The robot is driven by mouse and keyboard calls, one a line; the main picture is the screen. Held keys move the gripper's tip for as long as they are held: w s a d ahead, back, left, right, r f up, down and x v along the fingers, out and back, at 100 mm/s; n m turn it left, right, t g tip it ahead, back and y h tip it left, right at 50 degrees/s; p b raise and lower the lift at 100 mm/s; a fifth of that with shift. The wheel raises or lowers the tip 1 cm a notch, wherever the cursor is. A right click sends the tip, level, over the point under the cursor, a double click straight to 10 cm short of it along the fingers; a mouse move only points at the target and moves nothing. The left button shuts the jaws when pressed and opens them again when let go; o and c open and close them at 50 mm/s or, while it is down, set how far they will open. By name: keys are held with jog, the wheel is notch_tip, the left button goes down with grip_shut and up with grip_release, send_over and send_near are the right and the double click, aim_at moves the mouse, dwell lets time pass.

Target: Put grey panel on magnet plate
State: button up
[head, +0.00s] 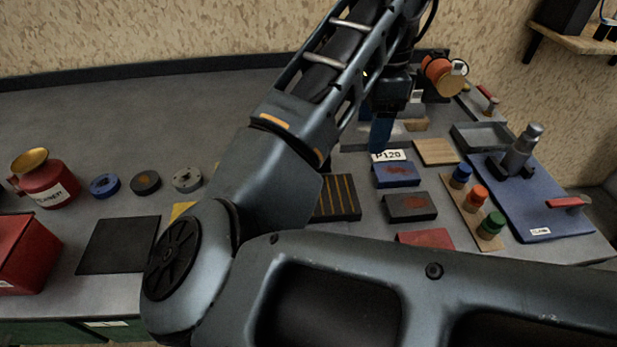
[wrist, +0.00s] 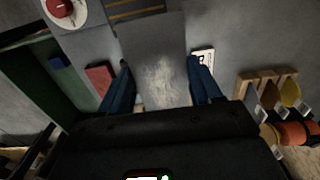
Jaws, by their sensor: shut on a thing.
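My gripper (wrist: 158,85) is shut on the grey panel (wrist: 158,45), a flat grey sheet with a pale worn patch, held between the two blue fingers. In the head view one blue finger of my gripper (head: 381,133) shows near the P120 label; I cannot clearly make out the panel there. The dark block with yellow stripes, which looks like the magnet plate (head: 340,198), lies on the bench right of my arm's elbow. It also shows at the top of the wrist view (wrist: 138,8), just beyond the panel's far edge, partly cut off.
Sanding blocks (head: 396,175) (head: 410,207) and a red block (head: 425,239) lie right of the striped block. A rack with coloured knobs (head: 476,205) and a blue mat (head: 540,205) stand farther right. A dark mat (head: 118,245) and a red can (head: 45,182) are left.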

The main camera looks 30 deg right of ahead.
send_over(319, 195)
notch_tip(319, 195, down, 6)
jog(key=shift+d+r, duration=0.1)
jog(key=shift+r, duration=0.1)
jog(key=shift+f+p, duration=0.4)
jog(key=shift+f, duration=1.6)
jog(key=shift+f, duration=0.2)
jog(key=o, duration=1.2)
jog(key=shift+o, duration=0.2)
jog(key=shift+r, duration=0.15)
